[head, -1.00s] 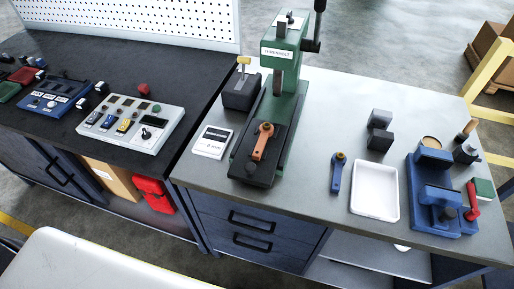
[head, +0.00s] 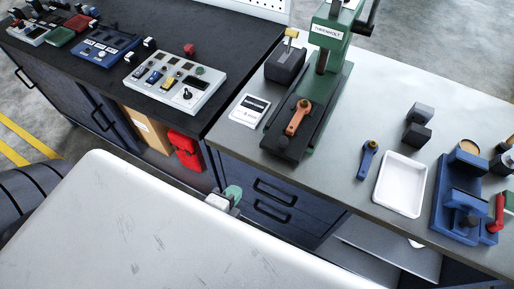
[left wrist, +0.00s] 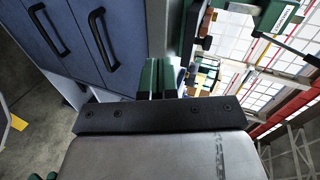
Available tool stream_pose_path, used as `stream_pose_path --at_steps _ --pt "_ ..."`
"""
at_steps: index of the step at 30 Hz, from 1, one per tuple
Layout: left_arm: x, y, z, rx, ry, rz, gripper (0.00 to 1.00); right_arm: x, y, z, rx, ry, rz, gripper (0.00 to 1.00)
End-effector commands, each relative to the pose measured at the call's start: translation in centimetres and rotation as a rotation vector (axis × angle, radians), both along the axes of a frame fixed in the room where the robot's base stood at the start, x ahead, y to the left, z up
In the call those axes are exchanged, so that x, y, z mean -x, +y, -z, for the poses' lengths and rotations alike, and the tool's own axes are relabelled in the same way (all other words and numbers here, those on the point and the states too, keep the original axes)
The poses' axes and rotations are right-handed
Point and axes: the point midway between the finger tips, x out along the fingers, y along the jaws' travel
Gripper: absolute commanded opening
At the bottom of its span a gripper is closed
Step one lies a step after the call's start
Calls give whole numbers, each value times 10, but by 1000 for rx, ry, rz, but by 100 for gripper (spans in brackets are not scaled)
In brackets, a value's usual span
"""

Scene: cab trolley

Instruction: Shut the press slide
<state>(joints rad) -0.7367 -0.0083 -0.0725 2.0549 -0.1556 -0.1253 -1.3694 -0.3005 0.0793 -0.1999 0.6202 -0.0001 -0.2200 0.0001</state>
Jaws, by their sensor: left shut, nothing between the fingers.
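The green press (head: 331,62) stands on the grey bench top. Its dark slide bed (head: 284,140) runs toward the bench's front edge, with an orange lever (head: 297,119) on it. I cannot tell how far the slide is out. My left gripper (head: 232,194) shows its green fingertips past the edge of my pale body, in front of the drawers and below the bench top, apart from the press. In the left wrist view its green fingers (left wrist: 159,78) are together and empty. My right gripper is not in view.
A blue lever (head: 368,159), a white tray (head: 400,184) and a blue fixture (head: 462,200) stand right of the press. A dark block (head: 286,62) and white card (head: 250,110) are left of it. Drawers (head: 270,205) with dark handles are below. A control box (head: 176,84) sits on the black bench.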

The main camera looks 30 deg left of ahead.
Motion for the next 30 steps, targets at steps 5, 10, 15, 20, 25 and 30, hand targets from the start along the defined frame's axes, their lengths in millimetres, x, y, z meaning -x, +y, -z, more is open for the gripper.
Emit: stream_pose_path --at_steps 5,10,15,20,25,30 --pt "-3 5 -36 -86 -71 16 0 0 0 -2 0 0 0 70" --pt "-16 4 -35 -94 -77 18 0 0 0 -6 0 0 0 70" --pt "-45 3 -28 -91 -78 18 0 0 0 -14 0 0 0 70" --pt "-76 2 -18 -90 -78 17 0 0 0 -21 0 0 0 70" --pt "-107 1 -10 -89 -77 17 0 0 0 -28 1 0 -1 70" --pt "-128 0 -10 -90 -75 17 0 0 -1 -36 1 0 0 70"
